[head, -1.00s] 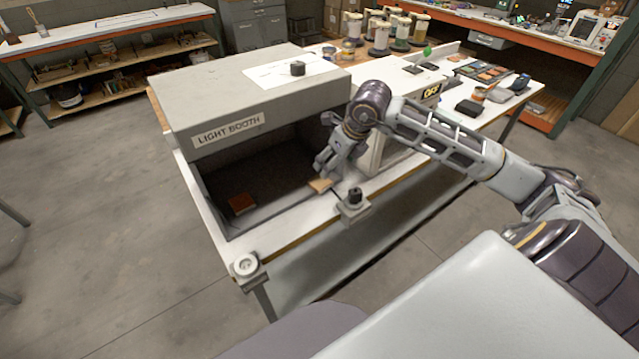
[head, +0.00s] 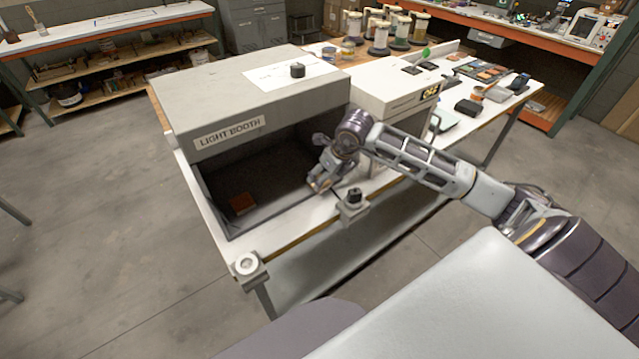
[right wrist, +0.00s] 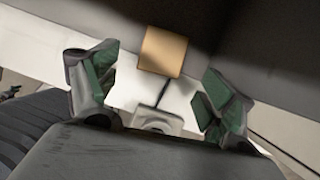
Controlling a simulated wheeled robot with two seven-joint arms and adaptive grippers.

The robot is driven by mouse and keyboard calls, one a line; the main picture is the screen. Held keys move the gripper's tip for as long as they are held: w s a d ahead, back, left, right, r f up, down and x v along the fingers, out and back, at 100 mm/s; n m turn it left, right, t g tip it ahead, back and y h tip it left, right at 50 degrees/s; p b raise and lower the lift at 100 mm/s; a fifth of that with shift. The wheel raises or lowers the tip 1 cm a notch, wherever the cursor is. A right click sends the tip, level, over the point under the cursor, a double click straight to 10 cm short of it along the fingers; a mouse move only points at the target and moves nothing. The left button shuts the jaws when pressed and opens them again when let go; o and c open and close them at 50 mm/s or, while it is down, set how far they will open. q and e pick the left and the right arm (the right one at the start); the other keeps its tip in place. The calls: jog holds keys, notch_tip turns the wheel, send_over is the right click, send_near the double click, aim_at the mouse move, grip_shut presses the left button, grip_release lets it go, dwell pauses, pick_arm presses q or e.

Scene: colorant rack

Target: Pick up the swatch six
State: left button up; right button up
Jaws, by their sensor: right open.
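A tan square swatch (right wrist: 162,52) lies at the front right of the light booth floor, near its edge. I cannot read a number on it. My right gripper (head: 318,186) is at the booth's front right opening and mostly hides this swatch in the head view. In the right wrist view my right gripper (right wrist: 160,85) is open, and the swatch lies ahead between its spread fingers, untouched. A red-brown swatch (head: 242,203) lies at the left inside the booth. My left gripper is not in view.
The grey light booth (head: 185,100) has a roof above its dark floor. A small post with a black knob (head: 353,200) stands at the table's front edge, close to my right gripper; another fixture (head: 247,266) is at the front left corner. The booth's middle floor is clear.

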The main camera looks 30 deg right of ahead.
jog(key=shift+f, duration=0.1)
jog(key=shift+w+p+x, duration=0.2)
jog(key=shift+p+x, duration=0.35)
jog(key=shift+x, duration=1.9)
jog(key=c, duration=1)
jog(key=shift+r, duration=0.25)
